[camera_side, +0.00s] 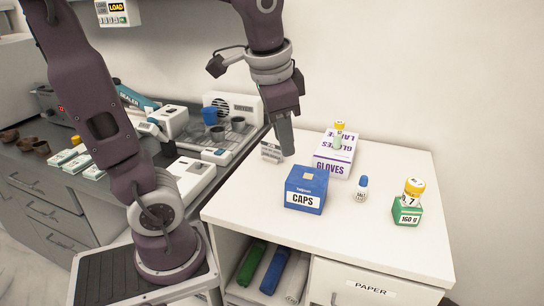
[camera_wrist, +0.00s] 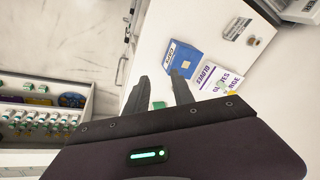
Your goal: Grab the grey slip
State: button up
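A small grey slip (camera_side: 270,152) with dark printing stands at the table's far left edge in the side view. What looks like the same slip shows in the wrist view (camera_wrist: 237,28), up and right of my fingers. My gripper (camera_side: 287,148) points down above the table, just right of the slip in the side view and overlapping its edge there. In the wrist view my gripper (camera_wrist: 158,84) has its two dark fingers apart with nothing held between them. I cannot tell the exact gap between fingers and slip.
A blue CAPS box (camera_side: 305,189) and a purple-white GLOVES box (camera_side: 334,154) with a yellow-capped vial (camera_side: 339,133) stand close by. A blue-capped bottle (camera_side: 361,188) and a green box (camera_side: 407,213) under a yellow-capped jar (camera_side: 413,188) stand further right. The table's front is clear.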

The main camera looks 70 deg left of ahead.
jog(key=w+a+f+m+g+y, duration=0.2)
jog(key=w+a+f+g, duration=0.15)
jog(key=w+a, duration=0.55)
jog(key=m+g+y, duration=0.6)
jog(key=m, duration=0.1)
send_over(265, 155)
jog(key=w+d, duration=0.4)
jog(key=d, duration=0.1)
notch_tip(265, 155, down, 16)
jog(key=shift+w+f, duration=0.1)
jog(key=shift+f, duration=0.15)
jog(key=x, duration=0.6)
jog(key=shift+s+a+r, duration=0.15)
jog(key=shift+s+r, duration=0.15)
jog(key=shift+s, duration=0.1)
jog(key=shift+s+a+f, duration=0.2)
jog(key=shift+a, duration=0.15)
grip_shut()
